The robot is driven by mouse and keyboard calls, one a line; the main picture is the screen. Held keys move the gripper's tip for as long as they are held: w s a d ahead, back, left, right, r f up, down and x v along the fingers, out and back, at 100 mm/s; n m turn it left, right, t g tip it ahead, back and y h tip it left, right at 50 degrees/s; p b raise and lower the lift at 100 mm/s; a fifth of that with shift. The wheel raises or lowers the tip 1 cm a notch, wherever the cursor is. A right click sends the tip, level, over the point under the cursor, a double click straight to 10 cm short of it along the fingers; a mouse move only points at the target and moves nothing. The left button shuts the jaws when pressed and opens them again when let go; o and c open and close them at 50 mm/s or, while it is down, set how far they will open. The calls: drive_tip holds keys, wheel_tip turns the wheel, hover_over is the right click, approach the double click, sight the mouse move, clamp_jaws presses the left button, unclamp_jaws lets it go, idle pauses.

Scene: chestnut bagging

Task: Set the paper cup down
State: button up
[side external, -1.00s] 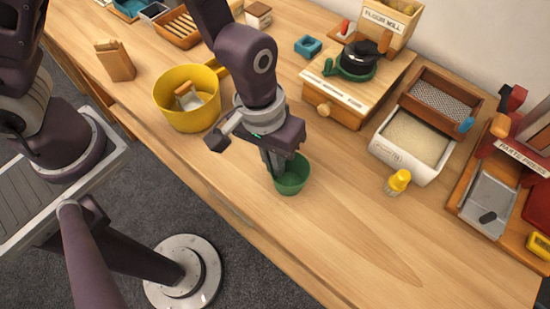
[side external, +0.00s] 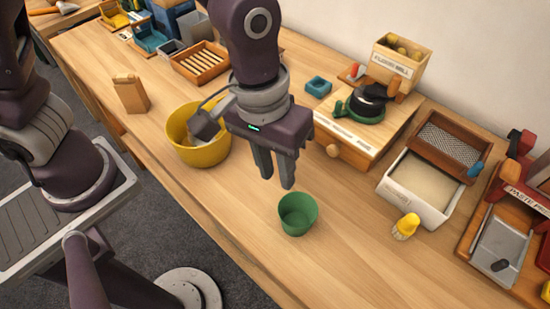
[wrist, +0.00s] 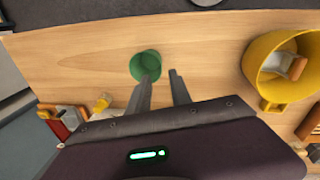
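The green paper cup (side external: 297,213) stands upright on the wooden table in the side external view, its mouth facing up, and looks empty. It also shows in the wrist view (wrist: 146,65), just beyond one fingertip. My gripper (side external: 276,183) is above and slightly to the left of the cup, its two fingers pointing down with a gap between them. The fingers hold nothing and look apart from the cup. In the wrist view my gripper (wrist: 164,76) also shows its fingers spread, with bare table between them.
A yellow pot (side external: 203,150) stands left of my gripper. A mill with a wooden drawer box (side external: 345,140), a white tray (side external: 420,190) and a yellow-topped shaker (side external: 405,226) stand to the right. A paper bag (side external: 130,94) is at the far left. Table in front of the cup is clear.

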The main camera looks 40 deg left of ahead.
drive_tip(key=a+r+t+h, duration=0.1)
drive_tip(key=a+r, duration=0.7)
drive_tip(key=r, duration=0.2)
drive_tip(key=s+a+r+m+t+y, duration=0.1)
drive_tip(key=s+a+r+t, duration=0.3)
drive_tip(key=s+a, duration=0.4)
drive_tip(key=a+y, duration=0.1)
drive_tip(key=a, duration=0.3)
drive_tip(key=shift+s+m+y, duration=0.2)
drive_tip(key=shift+m+y, duration=0.1)
drive_tip(key=shift+m, duration=0.1)
